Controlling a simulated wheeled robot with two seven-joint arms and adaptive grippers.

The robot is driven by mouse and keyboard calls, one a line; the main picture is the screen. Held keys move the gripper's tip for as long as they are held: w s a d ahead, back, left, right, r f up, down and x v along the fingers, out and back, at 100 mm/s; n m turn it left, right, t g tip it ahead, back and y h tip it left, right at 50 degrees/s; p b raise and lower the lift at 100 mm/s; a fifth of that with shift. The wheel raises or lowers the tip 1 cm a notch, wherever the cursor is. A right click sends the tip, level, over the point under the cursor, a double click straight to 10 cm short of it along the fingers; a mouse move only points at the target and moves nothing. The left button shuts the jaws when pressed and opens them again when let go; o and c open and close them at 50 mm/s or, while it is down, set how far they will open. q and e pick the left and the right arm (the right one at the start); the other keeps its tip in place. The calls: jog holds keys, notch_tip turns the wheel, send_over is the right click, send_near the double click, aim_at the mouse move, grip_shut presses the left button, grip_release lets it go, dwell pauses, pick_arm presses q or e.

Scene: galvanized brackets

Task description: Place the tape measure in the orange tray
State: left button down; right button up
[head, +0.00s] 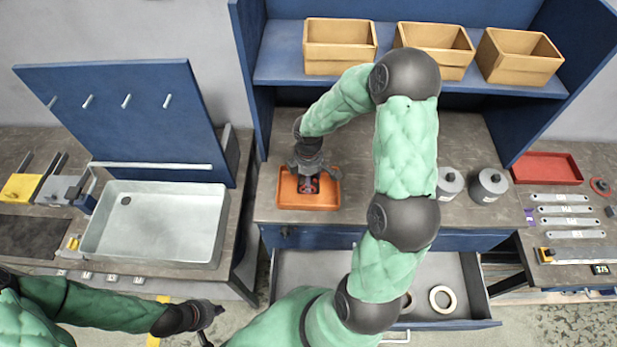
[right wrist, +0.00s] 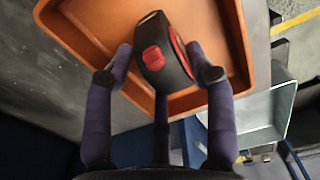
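The tape measure is black with red parts and shows in the right wrist view (right wrist: 162,55), between the fingers of my right gripper (right wrist: 160,62). Both fingertips appear to touch its sides. In the head view my right gripper (head: 308,165) points down over the orange tray (head: 290,200), and the tape measure (head: 308,186) shows just below it, within the tray's outline. Whether it touches the tray floor I cannot tell. The tray also fills much of the right wrist view (right wrist: 85,30). My left gripper (head: 212,326) is low at the left, empty, with its fingers apart.
Two grey cylinders (head: 487,186) stand on the workbench right of my right arm. Cardboard-coloured bins (head: 340,45) sit on the shelf above. An open drawer (head: 465,318) with a pale ring (head: 442,299) is below the bench. A metal basin (head: 155,225) lies to the left.

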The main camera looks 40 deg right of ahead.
jog(key=shift+r, duration=0.15)
notch_tip(320, 180, up, 12)
dwell(0.7)
